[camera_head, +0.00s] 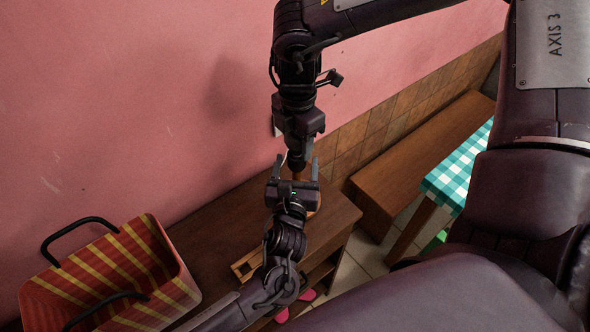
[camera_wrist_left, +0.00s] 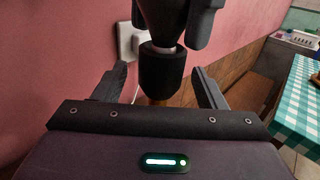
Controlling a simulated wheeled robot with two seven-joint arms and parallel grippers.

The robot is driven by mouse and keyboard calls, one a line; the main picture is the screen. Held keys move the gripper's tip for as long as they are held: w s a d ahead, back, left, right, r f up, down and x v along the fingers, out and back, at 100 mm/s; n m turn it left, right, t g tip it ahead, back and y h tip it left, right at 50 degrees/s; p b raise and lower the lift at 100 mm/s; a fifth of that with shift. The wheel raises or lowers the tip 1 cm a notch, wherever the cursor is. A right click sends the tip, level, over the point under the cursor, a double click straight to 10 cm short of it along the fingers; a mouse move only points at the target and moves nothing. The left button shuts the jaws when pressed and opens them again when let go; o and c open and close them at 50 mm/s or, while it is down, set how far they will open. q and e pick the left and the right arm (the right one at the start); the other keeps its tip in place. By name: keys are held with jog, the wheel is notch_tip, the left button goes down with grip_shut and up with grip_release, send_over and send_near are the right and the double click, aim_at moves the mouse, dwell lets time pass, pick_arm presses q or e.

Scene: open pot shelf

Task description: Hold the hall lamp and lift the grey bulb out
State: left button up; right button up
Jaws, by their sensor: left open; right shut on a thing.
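The hall lamp shows in the left wrist view as a black socket (camera_wrist_left: 161,72) on a thin brownish stem, upright between my left fingers. In the head view its socket (camera_head: 297,165) is small and partly hidden. My left gripper (camera_head: 296,168) is open, with a finger on either side of the lamp and a gap to each. My right gripper (camera_head: 298,143) points down from above and is shut on the grey bulb. Only a pale lower bit of the bulb (camera_wrist_left: 170,46) shows, just above the socket. I cannot tell whether it is still seated. The lamp's base is mostly hidden.
A red and yellow striped basket (camera_head: 120,270) stands at the lower left. A wooden slotted holder (camera_head: 247,266) lies on the brown shelf (camera_head: 215,220). A bench (camera_head: 420,165) and a checked table (camera_head: 460,170) are on the right. The pink wall is close behind, with a white socket plate (camera_wrist_left: 130,42).

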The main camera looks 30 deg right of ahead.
pick_arm(q)
jog(key=shift+x, duration=1.3)
jog(key=shift+c, duration=0.4)
grip_shut()
pick_arm(e)
jog(key=shift+r, duration=0.15)
pick_arm(q)
jog(key=shift+f, duration=0.1)
pick_arm(e)
jog(key=shift+r, duration=3.9)
pick_arm(q)
jog(key=shift+o, duration=0.4)
grip_release()
